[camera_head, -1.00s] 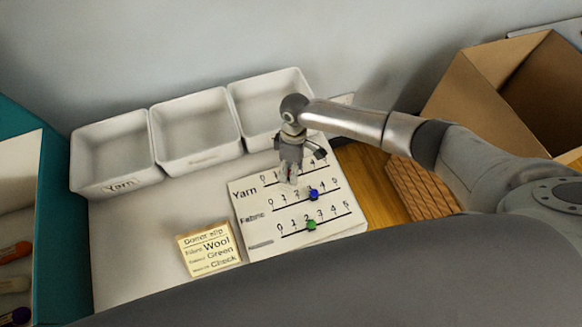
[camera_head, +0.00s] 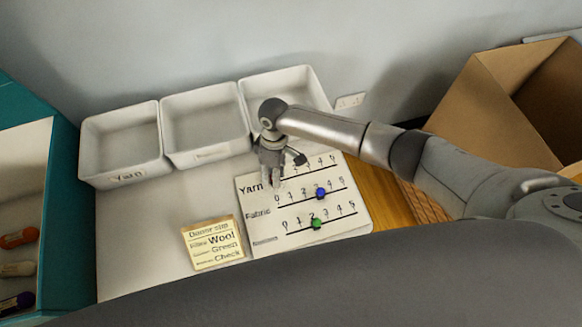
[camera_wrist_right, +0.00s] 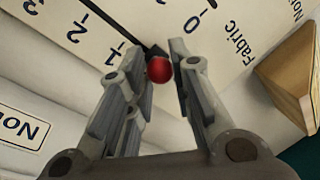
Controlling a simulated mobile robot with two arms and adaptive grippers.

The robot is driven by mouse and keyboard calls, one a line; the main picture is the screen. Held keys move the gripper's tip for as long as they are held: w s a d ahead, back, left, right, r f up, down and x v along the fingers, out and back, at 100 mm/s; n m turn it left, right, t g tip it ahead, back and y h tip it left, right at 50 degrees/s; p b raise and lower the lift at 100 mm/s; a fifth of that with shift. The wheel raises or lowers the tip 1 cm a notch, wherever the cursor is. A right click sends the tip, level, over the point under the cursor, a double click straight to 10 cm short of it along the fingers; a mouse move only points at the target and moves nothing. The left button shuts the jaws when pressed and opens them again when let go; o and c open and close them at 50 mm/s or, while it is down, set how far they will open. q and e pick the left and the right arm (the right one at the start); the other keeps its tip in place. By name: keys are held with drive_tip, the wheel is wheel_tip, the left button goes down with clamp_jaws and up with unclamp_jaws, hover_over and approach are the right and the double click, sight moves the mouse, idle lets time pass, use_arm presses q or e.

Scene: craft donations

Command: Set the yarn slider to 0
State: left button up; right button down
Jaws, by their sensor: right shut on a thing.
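The white slider board (camera_head: 352,217) has rows labelled Yarn and Fabric and a third whose label is too small to read. My right gripper (camera_head: 275,184) is over the left end of the Yarn row and hides its low numbers and knob in the head view. In the right wrist view, the red Yarn knob (camera_wrist_right: 159,69) is between the fingers of my right gripper (camera_wrist_right: 157,62), which is shut on it. The knob's exact mark is hidden. The blue Fabric knob (camera_head: 320,193) is near 3. The green knob (camera_head: 316,223) is near 2. My left gripper is not in view.
A yellow donor slip (camera_head: 212,244) lies left of the board. A cardboard box (camera_head: 475,95) is at the right. A teal-sided holder (camera_head: 62,190) with tubes is at the left.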

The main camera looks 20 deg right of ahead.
drive_tip(key=shift+a, duration=0.5)
drive_tip(key=shift+r, duration=0.1)
drive_tip(key=c, duration=1.3)
unclamp_jaws()
drive_tip(key=shift+a, duration=0.2)
drive_tip(key=shift+d, duration=0.2)
drive_tip(key=shift+w+r, duration=0.15)
drive_tip(key=shift+r, duration=0.15)
drive_tip(key=r, duration=0.3)
drive_tip(key=w+r, duration=0.1)
drive_tip(key=r, duration=0.3)
drive_tip(key=d+r, duration=0.1)
drive_tip(key=r, duration=0.3)
drive_tip(key=shift+w, duration=0.4)
